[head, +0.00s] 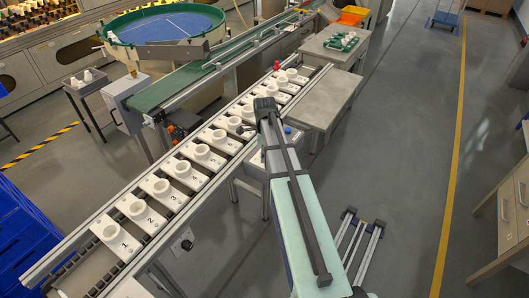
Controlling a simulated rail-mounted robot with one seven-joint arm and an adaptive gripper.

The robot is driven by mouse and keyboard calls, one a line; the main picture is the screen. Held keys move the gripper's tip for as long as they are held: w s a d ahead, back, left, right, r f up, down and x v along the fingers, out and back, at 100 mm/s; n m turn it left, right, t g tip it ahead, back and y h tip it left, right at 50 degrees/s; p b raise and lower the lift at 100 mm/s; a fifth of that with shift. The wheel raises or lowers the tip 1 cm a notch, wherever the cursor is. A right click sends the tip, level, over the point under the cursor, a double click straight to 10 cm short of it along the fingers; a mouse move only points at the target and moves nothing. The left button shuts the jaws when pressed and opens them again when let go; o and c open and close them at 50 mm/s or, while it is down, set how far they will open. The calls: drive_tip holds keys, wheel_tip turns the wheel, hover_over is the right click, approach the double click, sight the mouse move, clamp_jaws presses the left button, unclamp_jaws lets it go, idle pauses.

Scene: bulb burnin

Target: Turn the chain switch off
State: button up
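A chain conveyor (68,246) runs diagonally from the lower left to the upper middle, carrying a row of numbered white blocks with round sockets. A small pale plate with a dark round part (187,243) is on the near side below the rail; it may be the chain switch, but it is too small to read its position. My arm reaches up from the bottom centre, and its dark end (266,104) is over the conveyor's near rail. My gripper's fingers cannot be made out clearly, and the arm hides part of the conveyor.
A grey side table (325,98) adjoins the conveyor on the right, with a green tray (341,41) behind it. A green belt (166,90) and a blue round bowl (170,24) lie beyond. Blue crates (22,235) stand at left. The right floor is mostly clear.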

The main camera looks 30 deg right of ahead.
clamp_jaws()
drive_tip(key=shift+n, duration=0.4)
drive_tip(key=n, duration=1.3)
idle(0.3)
idle(0.4)
